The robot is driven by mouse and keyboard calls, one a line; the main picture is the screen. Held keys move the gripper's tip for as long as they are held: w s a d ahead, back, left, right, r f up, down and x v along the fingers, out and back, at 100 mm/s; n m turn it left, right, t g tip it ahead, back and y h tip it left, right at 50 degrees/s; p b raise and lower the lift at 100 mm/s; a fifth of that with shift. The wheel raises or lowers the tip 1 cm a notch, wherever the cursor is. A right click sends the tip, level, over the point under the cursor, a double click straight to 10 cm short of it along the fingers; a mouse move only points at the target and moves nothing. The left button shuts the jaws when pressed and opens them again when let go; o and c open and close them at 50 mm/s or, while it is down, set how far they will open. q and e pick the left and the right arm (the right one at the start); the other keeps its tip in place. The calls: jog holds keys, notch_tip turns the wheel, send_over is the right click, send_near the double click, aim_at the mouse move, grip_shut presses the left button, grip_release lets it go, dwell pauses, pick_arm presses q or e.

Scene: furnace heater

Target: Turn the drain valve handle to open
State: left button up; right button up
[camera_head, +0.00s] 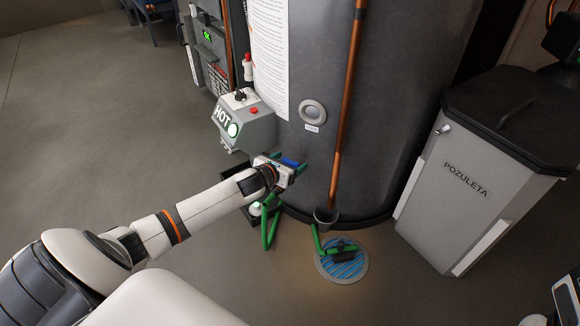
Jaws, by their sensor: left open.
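The dark grey heater tank (390,90) stands upright in the middle. A small blue piece (290,162), which looks like the drain valve handle, sits low at the tank's front left. My left gripper (289,164) is open there, its green fingers on either side of the blue piece. I cannot tell whether they touch it. The gripper hides most of the valve body. A green hose (268,226) hangs below the gripper. My right gripper is not clearly in view.
A grey control box marked HOT (243,125) is just above the gripper. A grey bin marked POZULETA (470,180) stands at right. Floor at left is clear.

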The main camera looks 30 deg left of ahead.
pick_arm(q)
jog(key=shift+w+f, duration=0.1)
jog(key=shift+w, duration=0.35)
jog(key=shift+c, duration=0.4)
jog(key=c, duration=0.9)
